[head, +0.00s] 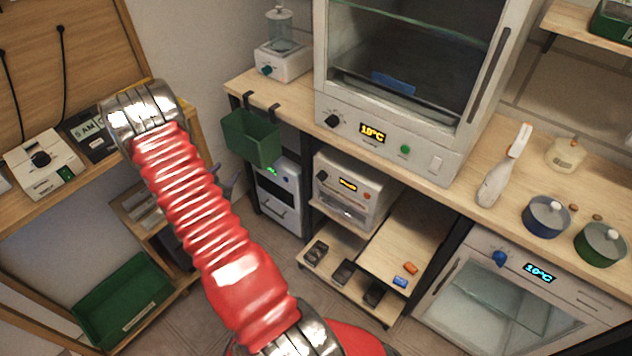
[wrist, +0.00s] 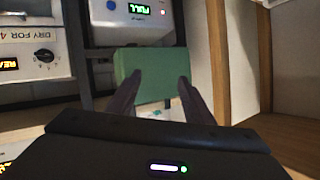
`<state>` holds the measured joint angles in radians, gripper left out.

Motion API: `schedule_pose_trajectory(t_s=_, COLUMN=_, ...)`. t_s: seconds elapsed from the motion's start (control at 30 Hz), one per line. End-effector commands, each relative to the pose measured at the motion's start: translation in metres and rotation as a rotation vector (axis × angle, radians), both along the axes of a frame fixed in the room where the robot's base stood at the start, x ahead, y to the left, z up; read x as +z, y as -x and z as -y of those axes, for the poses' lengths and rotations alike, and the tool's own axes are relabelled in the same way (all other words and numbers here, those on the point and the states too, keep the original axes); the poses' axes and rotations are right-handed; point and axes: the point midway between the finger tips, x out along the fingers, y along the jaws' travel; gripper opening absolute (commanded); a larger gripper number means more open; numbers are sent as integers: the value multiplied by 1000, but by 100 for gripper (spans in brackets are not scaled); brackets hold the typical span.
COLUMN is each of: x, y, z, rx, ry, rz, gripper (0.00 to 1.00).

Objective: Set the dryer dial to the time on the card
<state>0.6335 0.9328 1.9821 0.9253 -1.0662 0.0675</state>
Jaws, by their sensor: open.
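In the wrist view, a pale dryer front (wrist: 20,30) stands at the left edge. It carries a card reading "DRY FOR 4" (wrist: 32,34), cut off by the frame edge, so the full time is hidden. Its black dial (wrist: 45,57) is below the card; its exact setting is too small to read. An orange display (wrist: 8,64) is cut off at "REA". My gripper (wrist: 161,84) is open, with nothing held between its two dark fingers. It is to the right of the dial and apart from it. In the head view my red arm hides most of the gripper.
A green box (wrist: 150,62) is beyond my fingers. A unit with a green display reading "FULL" (wrist: 128,7) is behind it. A wooden post (wrist: 238,55) stands at right. In the head view, a green bin (head: 250,140) hangs from the counter edge (head: 290,112).

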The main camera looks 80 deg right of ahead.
Motion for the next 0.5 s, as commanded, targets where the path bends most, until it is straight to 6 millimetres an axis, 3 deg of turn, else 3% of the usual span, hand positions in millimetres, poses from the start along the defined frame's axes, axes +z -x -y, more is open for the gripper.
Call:
schedule_pose_trajectory(t_s=0.03, x=-14, y=18, z=6, rx=-40, ry=17, rz=-20, gripper=47)
schedule_pose_trajectory(t_s=0.23, x=-52, y=88, z=21, rx=-194, ry=114, rz=-99, gripper=47)
schedule_pose_trajectory(t_s=0.5, x=-93, y=182, z=17, rx=-372, ry=246, rz=-237, gripper=47)
